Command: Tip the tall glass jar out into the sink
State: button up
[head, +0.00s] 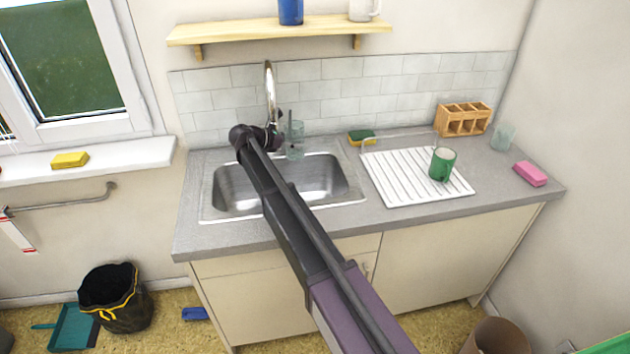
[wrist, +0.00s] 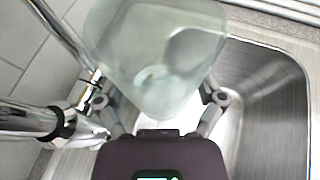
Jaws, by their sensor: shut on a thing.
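The tall glass jar (head: 295,141) is clear with a faint green tint. In the head view it stands out small, roughly upright, above the back edge of the sink, just right of the tap. My gripper (wrist: 160,98) is shut on the jar, which fills the upper middle of the wrist view (wrist: 150,50). Its contents, if any, cannot be made out. The steel sink (head: 232,200) lies below and in front of the jar; its basin also shows in the wrist view (wrist: 265,120). My arm covers part of the basin in the head view.
The chrome tap (head: 270,88) rises close beside the jar.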

jog(key=shift+s+a, duration=0.3)
jog(key=shift+a, duration=0.2)
jog(key=shift+s+a, duration=0.3)
jog(key=shift+a, duration=0.2)
